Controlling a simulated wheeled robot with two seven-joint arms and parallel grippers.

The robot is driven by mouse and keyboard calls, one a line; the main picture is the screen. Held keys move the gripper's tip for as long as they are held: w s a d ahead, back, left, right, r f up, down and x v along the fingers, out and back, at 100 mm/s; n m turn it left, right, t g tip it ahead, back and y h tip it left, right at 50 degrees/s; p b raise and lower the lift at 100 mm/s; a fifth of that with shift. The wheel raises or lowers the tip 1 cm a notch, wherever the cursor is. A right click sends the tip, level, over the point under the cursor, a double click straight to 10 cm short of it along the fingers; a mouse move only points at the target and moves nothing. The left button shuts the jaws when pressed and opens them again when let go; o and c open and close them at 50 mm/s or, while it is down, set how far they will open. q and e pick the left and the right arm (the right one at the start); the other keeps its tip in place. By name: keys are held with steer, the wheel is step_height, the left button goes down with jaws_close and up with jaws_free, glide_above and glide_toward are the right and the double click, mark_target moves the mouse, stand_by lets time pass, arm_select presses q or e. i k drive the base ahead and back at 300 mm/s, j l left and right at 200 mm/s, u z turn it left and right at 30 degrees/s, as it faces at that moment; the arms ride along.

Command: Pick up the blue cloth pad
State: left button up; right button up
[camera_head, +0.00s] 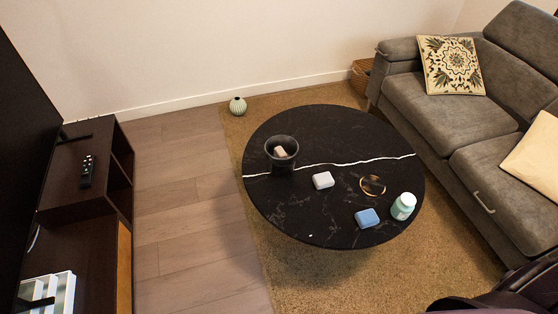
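The blue cloth pad (367,218) lies flat near the front edge of the round black marble table (300,218). It is a small, light blue, rounded square. A white pad (323,180) of similar shape lies behind it and to the left. A white and green bottle (403,206) stands close to its right. Neither of my grippers shows in the head view, so their distance from the pad cannot be told.
A dark bowl (282,153) with a light object inside and a ring-shaped item (372,185) are on the table. A grey sofa (430,105) stands to the right. A dark TV cabinet (85,225) stands left. Wooden floor (195,215) between cabinet and rug is clear.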

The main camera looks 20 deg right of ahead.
mark_target(367, 218)
steer(key=z, duration=1.45)
